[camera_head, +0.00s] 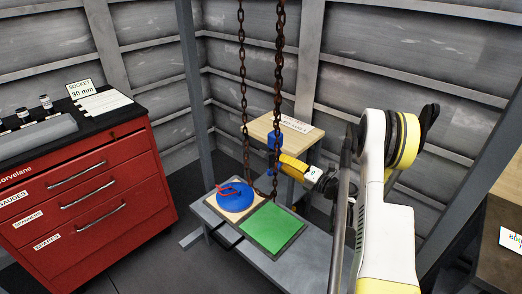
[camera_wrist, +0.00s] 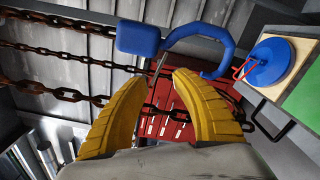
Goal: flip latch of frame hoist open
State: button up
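The frame hoist's blue hook (camera_wrist: 212,50) and its blue block (camera_wrist: 138,38) are at the top of the wrist view. In the head view my gripper (camera_head: 281,160) is close beside the blue hook block (camera_head: 275,141). The latch is too small to make out there.
Rusty chains (camera_head: 279,80) hang close to my gripper. Below, a grey bench (camera_head: 278,269) bears a blue disc with a red handle (camera_head: 237,197) and a green pad (camera_head: 272,228). A wooden-topped stand (camera_head: 262,127) is behind. A red drawer cabinet (camera_head: 85,195) stands at left.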

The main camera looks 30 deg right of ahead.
aim_at(266, 153)
jog(key=b+x, duration=0.2)
jog(key=x, duration=0.8)
jog(key=shift+b, duration=0.3)
grip_shut()
